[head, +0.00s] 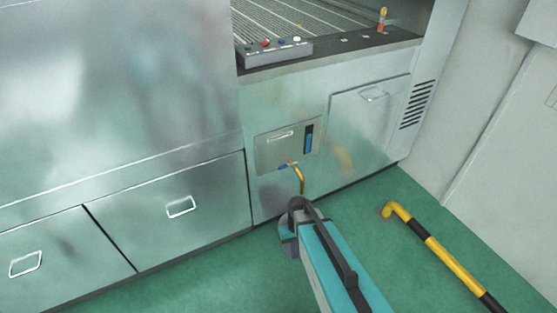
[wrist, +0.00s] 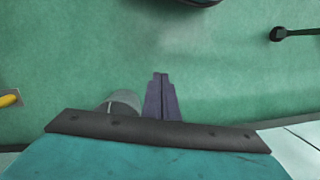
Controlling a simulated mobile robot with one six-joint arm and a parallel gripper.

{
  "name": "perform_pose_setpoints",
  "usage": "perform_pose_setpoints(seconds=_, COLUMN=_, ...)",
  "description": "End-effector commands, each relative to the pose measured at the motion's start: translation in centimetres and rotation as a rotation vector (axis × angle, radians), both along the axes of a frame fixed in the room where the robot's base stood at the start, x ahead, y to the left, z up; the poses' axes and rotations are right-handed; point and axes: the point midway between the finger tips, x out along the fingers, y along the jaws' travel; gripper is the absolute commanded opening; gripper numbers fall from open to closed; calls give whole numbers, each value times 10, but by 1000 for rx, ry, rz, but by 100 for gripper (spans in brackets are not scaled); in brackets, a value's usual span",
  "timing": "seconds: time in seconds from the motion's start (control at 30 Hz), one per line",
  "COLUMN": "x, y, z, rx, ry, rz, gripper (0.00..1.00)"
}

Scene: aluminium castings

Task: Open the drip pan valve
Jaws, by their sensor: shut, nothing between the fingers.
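A small drip pan panel (head: 275,152) is set low in the metal machine front, with a handle and a dark and blue upright strip. A curved brass pipe (head: 299,176) comes out at its lower edge. A small blue lever, seemingly the valve handle (head: 283,166), sits at the pipe's upper end. My teal arm reaches up from the bottom of the head view, below the pipe; my gripper cannot be made out there. In the wrist view my gripper (wrist: 160,76) is shut and empty over green floor, with no valve in sight.
A yellow and black rail (head: 435,250) stands over the green floor at right. Drawers with handles (head: 180,206) fill the left front. A button box (head: 278,52) sits on the ledge above. In the wrist view a dark-ended rod (wrist: 290,33) is at upper right.

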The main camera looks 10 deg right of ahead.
Motion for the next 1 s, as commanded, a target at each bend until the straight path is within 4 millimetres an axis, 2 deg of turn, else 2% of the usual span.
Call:
perform_pose_setpoints(seconds=0.03, x=22, y=0, z=13, rx=5, ry=-29, rz=8, gripper=0)
perform_pose_setpoints(seconds=0.1, x=46, y=0, z=28, rx=10, ry=-66, rz=22, gripper=0)
perform_pose_setpoints(seconds=0.37, x=132, y=-1, z=96, rx=28, ry=-199, rz=69, gripper=0)
perform_pose_setpoints(seconds=0.6, x=204, y=-2, z=170, rx=36, ry=-322, rz=116, gripper=0)
perform_pose_setpoints(seconds=0.8, x=255, y=-3, z=235, rx=39, ry=-418, rz=154, gripper=0)
perform_pose_setpoints(seconds=0.9, x=272, y=-3, z=260, rx=39, ry=-453, rz=169, gripper=0)
perform_pose_setpoints(seconds=1.0, x=282, y=-3, z=276, rx=38, ry=-476, rz=178, gripper=0)
